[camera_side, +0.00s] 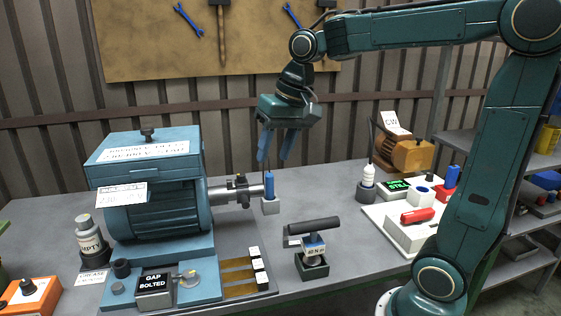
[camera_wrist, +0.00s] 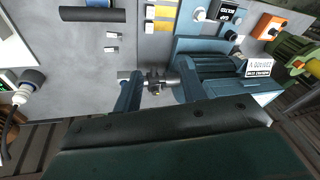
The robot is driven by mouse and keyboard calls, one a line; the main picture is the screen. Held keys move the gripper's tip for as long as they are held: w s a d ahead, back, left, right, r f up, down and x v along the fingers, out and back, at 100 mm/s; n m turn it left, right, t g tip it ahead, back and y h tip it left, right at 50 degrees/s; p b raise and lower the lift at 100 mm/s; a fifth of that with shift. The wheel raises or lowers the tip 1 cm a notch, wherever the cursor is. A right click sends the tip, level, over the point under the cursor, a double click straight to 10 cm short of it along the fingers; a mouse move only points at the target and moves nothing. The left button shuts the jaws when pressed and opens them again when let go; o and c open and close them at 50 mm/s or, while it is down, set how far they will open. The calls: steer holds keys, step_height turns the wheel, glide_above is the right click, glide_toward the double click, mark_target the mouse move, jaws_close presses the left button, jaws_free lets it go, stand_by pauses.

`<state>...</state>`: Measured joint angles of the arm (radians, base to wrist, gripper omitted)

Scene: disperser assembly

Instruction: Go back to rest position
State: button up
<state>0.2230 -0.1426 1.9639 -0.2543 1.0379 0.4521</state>
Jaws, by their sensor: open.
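My gripper (camera_side: 276,146) hangs above the table in the side view, its two blue fingers pointing down and apart with nothing between them. It is above and a little right of the shaft end of the blue machine (camera_side: 150,190). In the wrist view my gripper (camera_wrist: 160,88) shows its two fingers spread, with the shaft (camera_wrist: 158,82) seen below between them.
A black-handled tool (camera_side: 313,228) stands on the front of the table. A white panel (camera_side: 385,222) with a red part (camera_side: 417,215) and a green display (camera_side: 397,184) lies right. The air around my gripper is clear.

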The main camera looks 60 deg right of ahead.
steer(key=s+a+f+n+t, duration=0.1)
steer(key=s+f+n, duration=0.1)
steer(key=s, duration=0.6)
steer(key=s+a+f+n+t, duration=0.1)
steer(key=s+a+f+n, duration=0.1)
steer(key=s, duration=0.6)
steer(key=shift+a+f+n+h, duration=0.15)
steer(key=shift+a+n+h, duration=0.1)
steer(key=shift+n+h, duration=0.2)
